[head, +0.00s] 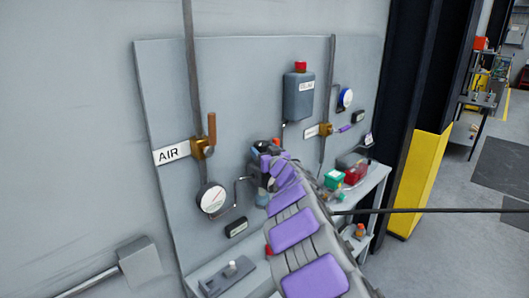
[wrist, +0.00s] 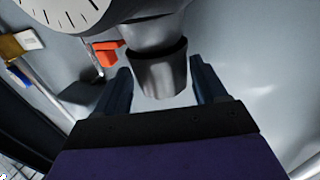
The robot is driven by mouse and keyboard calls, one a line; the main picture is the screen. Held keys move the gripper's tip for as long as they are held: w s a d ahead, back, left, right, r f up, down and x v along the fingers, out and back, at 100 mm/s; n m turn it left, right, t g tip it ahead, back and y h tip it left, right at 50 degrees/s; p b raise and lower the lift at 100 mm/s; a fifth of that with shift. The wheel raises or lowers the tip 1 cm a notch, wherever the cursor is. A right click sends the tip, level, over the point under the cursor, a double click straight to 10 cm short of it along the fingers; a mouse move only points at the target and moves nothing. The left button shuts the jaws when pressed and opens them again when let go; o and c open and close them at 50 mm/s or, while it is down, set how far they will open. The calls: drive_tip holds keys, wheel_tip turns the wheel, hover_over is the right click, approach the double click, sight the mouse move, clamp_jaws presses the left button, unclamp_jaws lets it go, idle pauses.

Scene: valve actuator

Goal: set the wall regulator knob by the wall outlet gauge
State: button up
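A grey panel (head: 160,90) on the wall carries the air fittings. In the wrist view, a dark metallic round knob (wrist: 162,76) hangs below a grey body (wrist: 150,32). My gripper (wrist: 160,66) is open, one dark finger on each side of the knob, with thin gaps visible; contact at the tips cannot be told. A white-faced gauge (wrist: 62,12) is cut off at the top left, its needle out of sight. In the head view, my purple and grey arm covers the knob and most of my gripper. A round white gauge (head: 211,198) hangs left of it, too small to read.
A brown-handled valve (head: 204,145) sits beside the AIR sign (head: 171,153). A grey canister (head: 298,95) and a blue-rimmed gauge (head: 345,97) are farther right. A cluttered shelf (head: 375,185) stands below. A yellow-based column (head: 420,180) is at the right.

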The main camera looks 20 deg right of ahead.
drive_tip(key=c, duration=0.7)
drive_tip(key=shift+a, duration=0.1)
